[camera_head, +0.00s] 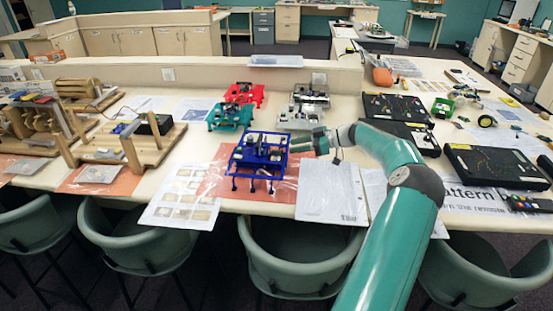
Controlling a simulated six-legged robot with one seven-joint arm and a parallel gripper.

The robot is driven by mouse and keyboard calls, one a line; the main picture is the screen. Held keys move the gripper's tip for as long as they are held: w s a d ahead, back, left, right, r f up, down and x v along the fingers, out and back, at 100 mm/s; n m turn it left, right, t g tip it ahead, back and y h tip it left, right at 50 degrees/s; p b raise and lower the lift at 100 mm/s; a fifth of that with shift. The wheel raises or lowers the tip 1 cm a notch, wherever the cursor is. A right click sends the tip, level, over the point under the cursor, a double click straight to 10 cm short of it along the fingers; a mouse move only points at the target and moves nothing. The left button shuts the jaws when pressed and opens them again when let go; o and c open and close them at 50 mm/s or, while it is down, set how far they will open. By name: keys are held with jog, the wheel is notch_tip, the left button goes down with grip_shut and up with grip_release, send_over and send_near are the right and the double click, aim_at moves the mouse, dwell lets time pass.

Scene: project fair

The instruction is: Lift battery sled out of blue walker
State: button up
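The blue walker (245,168) stands upright on an orange mat (217,182) near the front edge of the table. Dark and silvery parts sit in its top frame; I cannot tell which of them is the battery sled. My gripper (303,144) is at the end of my teal arm, which reaches in from the lower right. It points left at the right side of the blue walker, close to its top. The fingers are small and partly merge with the walker, so I cannot tell whether they touch it or how far apart they are.
A teal walker (231,115), a red walker (246,91) and a grey walker (301,111) stand behind. Wooden mechanisms (123,143) are at the left, black boards (497,166) at the right. Paper sheets (331,196) lie beside the mat. Green chairs (296,256) line the front edge.

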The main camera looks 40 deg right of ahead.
aim_at(276, 156)
jog(key=shift+x, duration=3.15)
jog(key=shift+s+f, duration=0.1)
jog(key=shift+f, duration=0.1)
grip_shut()
